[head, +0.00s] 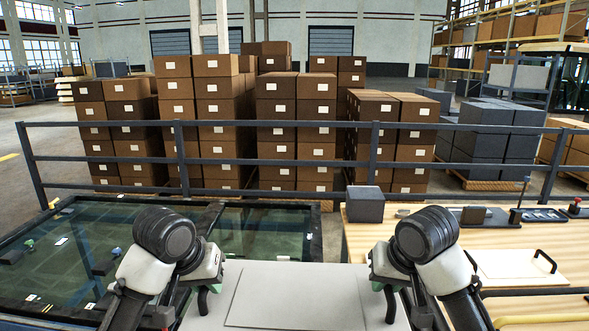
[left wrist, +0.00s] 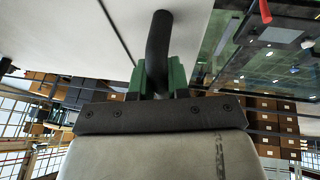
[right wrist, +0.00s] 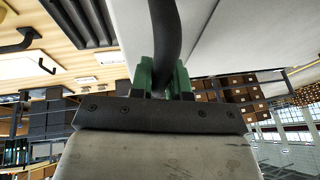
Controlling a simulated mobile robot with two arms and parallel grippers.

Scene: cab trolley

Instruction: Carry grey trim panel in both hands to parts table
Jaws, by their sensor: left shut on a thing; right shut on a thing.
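The grey trim panel (head: 295,297) is a flat light-grey sheet in front of me, low in the head view. My left gripper (head: 207,290) is shut on the dark handle at its left side; the left wrist view shows the green fingers around that handle (left wrist: 159,50). My right gripper (head: 385,288) is shut on the handle at its right side, which shows in the right wrist view (right wrist: 166,40). A wooden-topped table (head: 420,238), which may be the parts table, stands to the right, partly hidden by the panel and my right arm.
A dark glass-topped surface (head: 265,228) with small items lies to the left. On the wooden table are a dark grey box (head: 365,204), trays and a pale panel with black handles (head: 510,264). A dark rail (head: 280,162) runs behind, with stacked cartons (head: 215,110) beyond.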

